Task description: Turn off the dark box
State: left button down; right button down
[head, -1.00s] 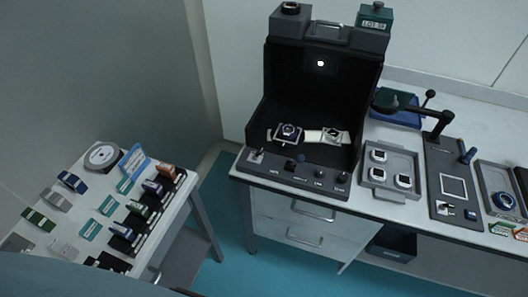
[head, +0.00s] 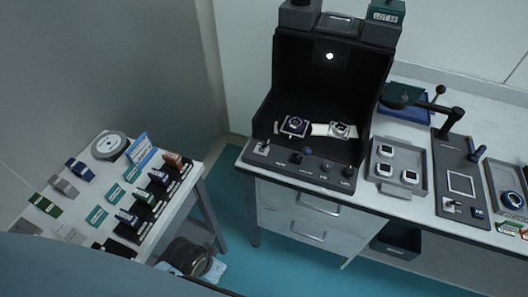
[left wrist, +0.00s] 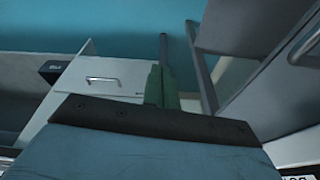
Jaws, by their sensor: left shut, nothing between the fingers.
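The dark box (head: 325,85) stands on the white table in the head view, its black front open. A small lamp (head: 330,56) glows white on its inner back wall. Its sloping front panel (head: 300,171) carries a metal toggle (head: 263,148) at the left and several dark knobs; the labels are too small to read. Two watches (head: 294,126) lie inside. My left gripper shows in the left wrist view as two green fingers (left wrist: 161,87), shut and empty, low in front of the drawers and apart from the panel. My right gripper is not in view.
White drawers (head: 305,215) stand under the table; their handle also shows in the left wrist view (left wrist: 103,79). A dark bin (head: 397,243) sits beside them. A side table (head: 75,210) with several coloured cases is at left. A grey tray (head: 397,167) lies right of the box.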

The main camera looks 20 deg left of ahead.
pick_arm(q)
jog(key=w+a+r+m+t, duration=0.1)
jog(key=w+r+m+t, duration=0.2)
jog(key=r, duration=0.9)
jog(key=m+t+h, duration=0.3)
jog(key=m+t, duration=0.6)
jog(key=m, duration=1)
send_near(266, 159)
notch_tip(266, 159, up, 3)
jog(key=a, duration=0.2)
jog(key=m+h, duration=0.1)
jog(key=d+m+h, duration=0.1)
jog(key=m, duration=0.1)
jog(key=shift+d+f+t, duration=0.15)
jog(key=shift+t, duration=0.15)
jog(key=shift+w, duration=0.1)
jog(key=b+x, duration=0.1)
jog(key=x, duration=0.9)
jog(key=shift+f, duration=0.1)
